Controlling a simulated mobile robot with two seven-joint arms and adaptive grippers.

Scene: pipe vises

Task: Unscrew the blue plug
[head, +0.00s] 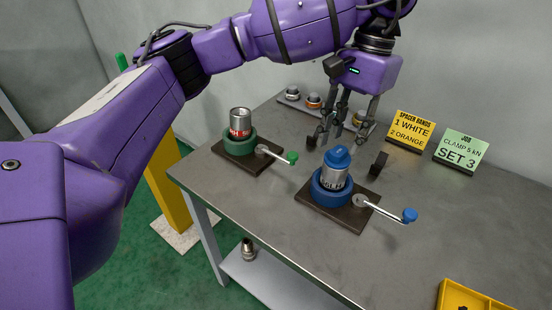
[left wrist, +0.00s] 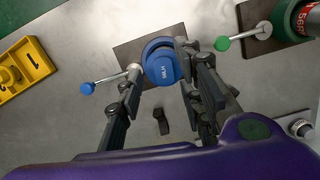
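The blue plug (head: 338,157) caps a silver pipe (head: 334,177) that stands upright in the blue vise collar (head: 322,194). The vise sits on a dark base plate with a crank and a blue knob (head: 409,215). My left gripper (head: 337,134) is open and empty, pointing down just behind the plug. In the left wrist view the plug (left wrist: 161,69) shows between and just beyond the spread fingertips (left wrist: 157,57). The right finger appears very near the plug's edge; whether it touches, I cannot tell. My right gripper is not in view.
A green vise (head: 240,146) with a red and silver pipe stands to the left. A small dark block (head: 378,163) lies behind the blue vise. Two signs (head: 411,130) and several small fittings (head: 292,93) stand at the back. A yellow tray (head: 472,297) is at the front right.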

